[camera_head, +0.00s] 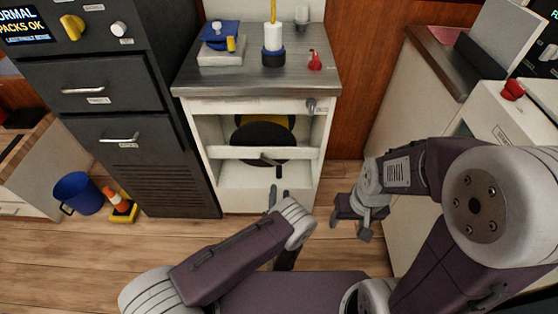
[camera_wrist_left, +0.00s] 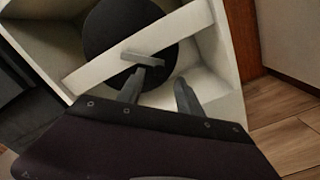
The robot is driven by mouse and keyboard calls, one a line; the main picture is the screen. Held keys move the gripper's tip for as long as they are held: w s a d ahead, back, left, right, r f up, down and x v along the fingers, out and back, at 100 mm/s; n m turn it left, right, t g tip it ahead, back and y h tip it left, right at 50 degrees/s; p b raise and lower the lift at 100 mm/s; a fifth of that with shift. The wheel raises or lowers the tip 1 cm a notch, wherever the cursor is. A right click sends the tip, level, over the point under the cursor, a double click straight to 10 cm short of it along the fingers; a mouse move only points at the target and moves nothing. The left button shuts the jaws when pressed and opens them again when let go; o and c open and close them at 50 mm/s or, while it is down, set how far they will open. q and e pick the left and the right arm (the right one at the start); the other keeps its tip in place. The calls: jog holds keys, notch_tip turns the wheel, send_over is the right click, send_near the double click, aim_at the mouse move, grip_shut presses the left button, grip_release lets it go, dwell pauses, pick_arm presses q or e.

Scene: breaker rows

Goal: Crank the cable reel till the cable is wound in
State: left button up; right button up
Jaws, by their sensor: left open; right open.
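The cable reel (camera_head: 262,138) sits inside the white cabinet, with a black disc in front and yellow showing behind it. A white bar crosses in front of the disc. The grey crank (camera_head: 268,160) sticks out at the bar; it also shows in the left wrist view (camera_wrist_left: 143,60). My left gripper (camera_head: 278,192) is open just in front of and below the crank. In the left wrist view its fingers (camera_wrist_left: 162,78) are apart, with the left fingertip close to the crank; I cannot tell whether they touch. My right gripper (camera_head: 353,222) is open and empty, right of the cabinet. No cable is clearly visible.
The grey cabinet top (camera_head: 262,80) holds a blue-topped box (camera_head: 220,45), a white cylinder and a red item (camera_head: 315,61). Dark drawers (camera_head: 110,130) stand left. A blue bucket (camera_head: 79,193) and an orange cone are on the floor.

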aim_at(279, 177)
pick_arm(q)
jog(key=w+b, duration=0.1)
jog(key=w, duration=0.1)
jog(key=w+b, duration=0.1)
jog(key=w, duration=0.2)
jog(key=w+b, duration=0.1)
jog(key=w, duration=0.2)
jog(key=shift+w+a+f, duration=0.1)
jog(key=shift+w+f, duration=0.1)
jog(key=shift+f, duration=0.05)
jog(key=shift+w+r, duration=0.15)
jog(key=shift+w, duration=0.25)
grip_shut()
dwell(0.7)
